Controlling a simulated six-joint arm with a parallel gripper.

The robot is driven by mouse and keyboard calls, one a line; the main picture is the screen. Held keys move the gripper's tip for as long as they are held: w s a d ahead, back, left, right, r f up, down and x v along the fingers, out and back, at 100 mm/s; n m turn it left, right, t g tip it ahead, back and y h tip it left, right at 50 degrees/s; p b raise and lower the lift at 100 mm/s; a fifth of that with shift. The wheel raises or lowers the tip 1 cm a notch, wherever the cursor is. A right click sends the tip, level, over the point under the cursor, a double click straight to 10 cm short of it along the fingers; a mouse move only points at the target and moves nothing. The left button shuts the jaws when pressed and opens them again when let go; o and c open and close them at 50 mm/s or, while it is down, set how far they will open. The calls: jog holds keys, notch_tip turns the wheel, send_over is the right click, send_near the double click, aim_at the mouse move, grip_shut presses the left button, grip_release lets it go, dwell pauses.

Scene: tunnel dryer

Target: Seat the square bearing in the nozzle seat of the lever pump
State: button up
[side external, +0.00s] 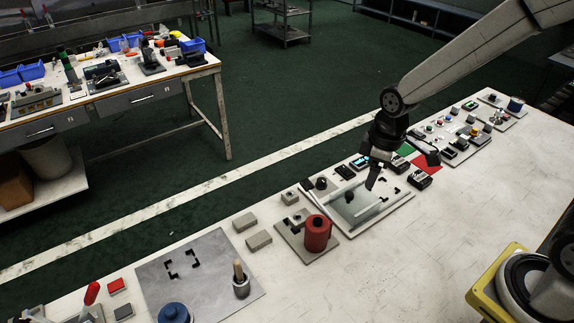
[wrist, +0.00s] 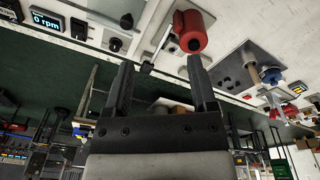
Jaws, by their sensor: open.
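The red cylinder (side external: 317,233) stands on a grey base plate with a small grey block with a dark hole behind it; this looks like the lever pump, but I cannot make out its nozzle seat. It also shows in the wrist view (wrist: 191,31). Several small grey blocks lie near it, among them one at the left (side external: 245,222), one in front (side external: 258,240) and one behind (side external: 290,198). I cannot tell which is the square bearing. My gripper (side external: 374,178) is open and empty above the framed tray, right of the red cylinder; its spread fingers show in the wrist view (wrist: 160,64).
The framed tray (side external: 392,206) with a dark knob lies below my gripper. A lit rpm display (wrist: 46,20) and dark boxes stand beyond it. A grey plate (side external: 210,262) with black corner marks and a wooden-handled tool in a cup lies left.

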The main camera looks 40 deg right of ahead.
jog(key=s+d+m+t, duration=0.1)
jog(key=s+m, duration=0.6)
jog(key=shift+s+d, duration=0.15)
jog(key=shift+d, duration=0.05)
